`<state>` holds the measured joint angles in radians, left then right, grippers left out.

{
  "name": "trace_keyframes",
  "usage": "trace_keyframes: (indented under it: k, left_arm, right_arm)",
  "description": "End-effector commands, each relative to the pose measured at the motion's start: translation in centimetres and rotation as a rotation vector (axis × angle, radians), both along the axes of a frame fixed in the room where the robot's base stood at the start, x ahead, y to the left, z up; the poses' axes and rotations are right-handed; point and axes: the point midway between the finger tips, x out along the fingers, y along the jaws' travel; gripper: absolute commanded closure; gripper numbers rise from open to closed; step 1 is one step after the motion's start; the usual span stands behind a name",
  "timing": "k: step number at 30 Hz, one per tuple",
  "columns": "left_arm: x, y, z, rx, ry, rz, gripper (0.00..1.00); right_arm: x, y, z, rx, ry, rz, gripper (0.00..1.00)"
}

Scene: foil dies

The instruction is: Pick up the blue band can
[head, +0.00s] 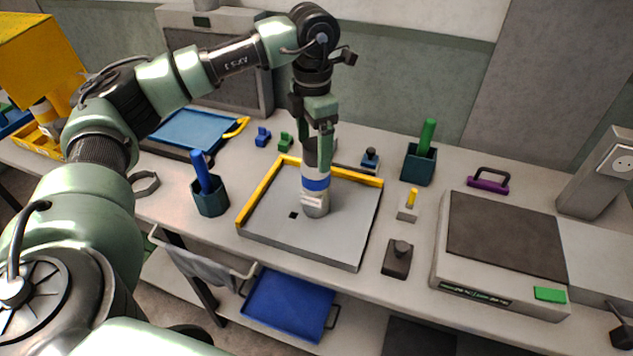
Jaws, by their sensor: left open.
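The blue band can (315,184) stands upright on a grey plate (272,225) with yellow edging along its left and back sides. The can is pale with a blue band around it and a dark upper part. My left gripper (318,143) points straight down at the can's top, its jaws open. The fingers overlap the can's upper end in this view, and I cannot tell whether they touch it. My right gripper is not in view.
A dark cup with a blue stick (209,198) stands left of the plate. A green-handled cup (418,165), a yellow-topped block (408,205) and a dark knobbed block (397,259) stand to the right. A large grey-topped machine (505,234) fills the table's right side.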

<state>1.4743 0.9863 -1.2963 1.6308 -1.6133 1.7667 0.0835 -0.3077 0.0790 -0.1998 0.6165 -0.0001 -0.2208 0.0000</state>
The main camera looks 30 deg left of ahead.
Motion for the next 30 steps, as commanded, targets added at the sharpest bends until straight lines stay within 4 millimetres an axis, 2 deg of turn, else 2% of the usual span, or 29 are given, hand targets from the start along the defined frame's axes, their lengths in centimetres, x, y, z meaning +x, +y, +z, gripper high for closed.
trace_keyframes:
  k: [4, 9, 17, 26, 30]
  left_arm:
    - [0.3, -0.2, -2.0, 0.002, 0.005, 0.0, 0.15]
    - [0.3, -0.2, -4.1, 0.0, 0.002, 0.0, 0.15]
    - [0.3, -0.2, -4.4, 0.001, 0.001, 0.0, 0.15]
    - [0.3, -0.2, -4.4, 0.0, 0.0, 0.0, 0.99]
    - [0.3, -0.2, -4.3, 0.0, 0.0, 0.0, 1.0]
  right_arm:
    - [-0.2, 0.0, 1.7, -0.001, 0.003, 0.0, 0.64]
    - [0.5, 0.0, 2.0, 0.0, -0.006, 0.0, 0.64]
    - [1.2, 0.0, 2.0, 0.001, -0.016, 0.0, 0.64]
    - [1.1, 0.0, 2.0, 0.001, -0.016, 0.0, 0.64]
    - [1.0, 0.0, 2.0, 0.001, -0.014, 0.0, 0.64]
